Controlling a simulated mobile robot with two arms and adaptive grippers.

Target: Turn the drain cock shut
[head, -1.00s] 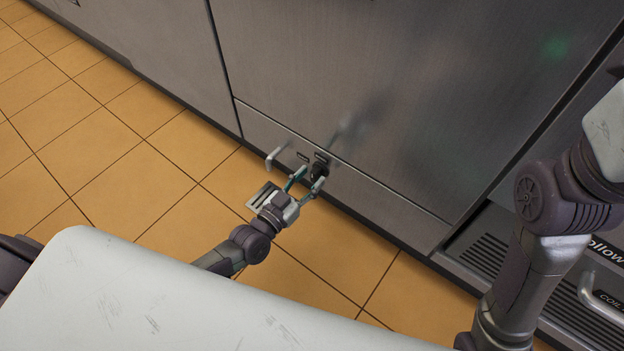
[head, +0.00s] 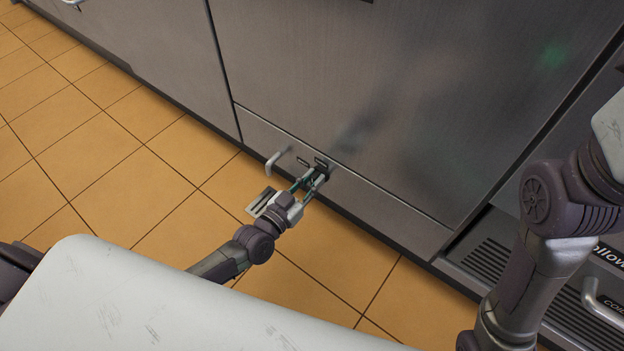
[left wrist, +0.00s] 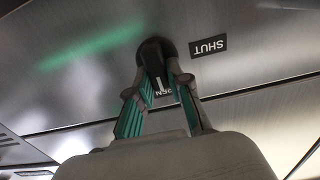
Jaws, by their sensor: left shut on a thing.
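The drain cock is a small black knob (head: 322,167) on the low front panel of the steel unit. In the left wrist view the knob (left wrist: 153,58) carries a white line. A SHUT label (left wrist: 209,47) sits beside it, upside down in that view, and another label behind the fingers is partly hidden. My left gripper (head: 314,180) is at the panel, shut on the knob; its teal-padded fingers (left wrist: 160,92) lie on either side of it. My right arm stands at the right of the head view, but its gripper is out of view.
A bent metal pipe (head: 277,158) sticks out of the panel just left of the knob. A floor drain grate (head: 260,201) lies below on orange tiles. A slatted vent (head: 488,257) and a handle (head: 603,303) are at the lower right. Tiles at the left are clear.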

